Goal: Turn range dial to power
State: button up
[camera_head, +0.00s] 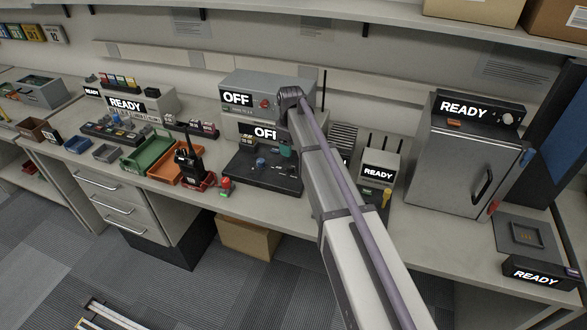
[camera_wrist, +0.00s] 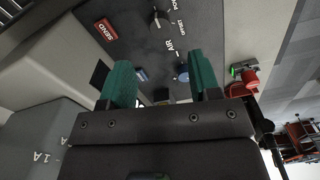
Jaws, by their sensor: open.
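A dark panel (camera_wrist: 125,40) lies under my gripper, and in the head view it is the black board (camera_head: 287,186) on the bench. In the wrist view a dark dial (camera_wrist: 158,18) with a pale pointer sits near labels reading "POW", cut by the edge, and "OFFSET"; "AIR" is printed below. A blue knob (camera_wrist: 182,73) shows between my fingers, partly beside the right one. My gripper (camera_wrist: 162,80) has green fingers spread apart with nothing held, and appears over the panel in the head view (camera_head: 286,151). The dial's exact setting is unclear.
A red "SEND" label (camera_wrist: 104,30) is on the panel. Grey units reading OFF (camera_head: 236,98) stand behind it. A red and green button (camera_head: 225,187) and a handheld radio (camera_head: 187,165) are to the left. A small READY box (camera_head: 378,172) and grey cabinet (camera_head: 455,165) stand right.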

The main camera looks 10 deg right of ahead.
aim_at(291, 166)
notch_tip(291, 166, down, 9)
jog(key=b, duration=0.7)
jog(key=shift+b, duration=0.35)
jog(key=shift+r, duration=0.1)
jog(key=c, duration=0.9)
jog(key=shift+m, duration=0.4)
jog(key=m, duration=1.1)
jog(key=shift+a, duration=0.1)
